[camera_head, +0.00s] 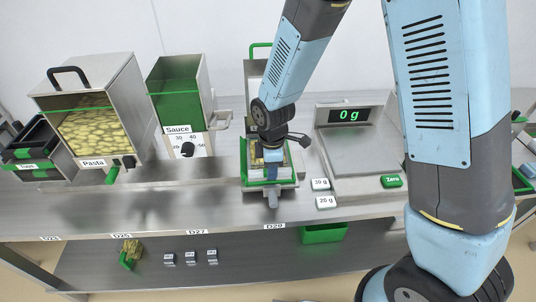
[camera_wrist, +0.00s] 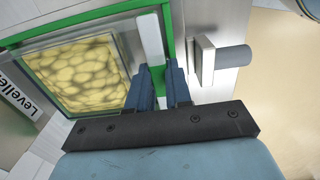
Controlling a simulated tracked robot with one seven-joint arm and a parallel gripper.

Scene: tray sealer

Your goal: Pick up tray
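A tray filled with yellow pasta (camera_wrist: 82,75) lies in the leveller station, inside a green-edged frame (camera_wrist: 168,25). In the head view the tray (camera_head: 258,152) is largely hidden behind my gripper (camera_head: 273,158), which points down at the station. In the wrist view the two blue fingers of my gripper (camera_wrist: 162,78) are at the tray's right side, near the white bar and green frame edge. The fingertips' depth against the tray wall is hard to tell.
A pasta hopper (camera_head: 95,110) and a sauce dispenser (camera_head: 180,95) stand to the left. A scale reading 0 g (camera_head: 352,140) stands to the right, with two weight plates (camera_head: 322,192) beside it. A handle (camera_wrist: 232,58) sticks out close to the fingers.

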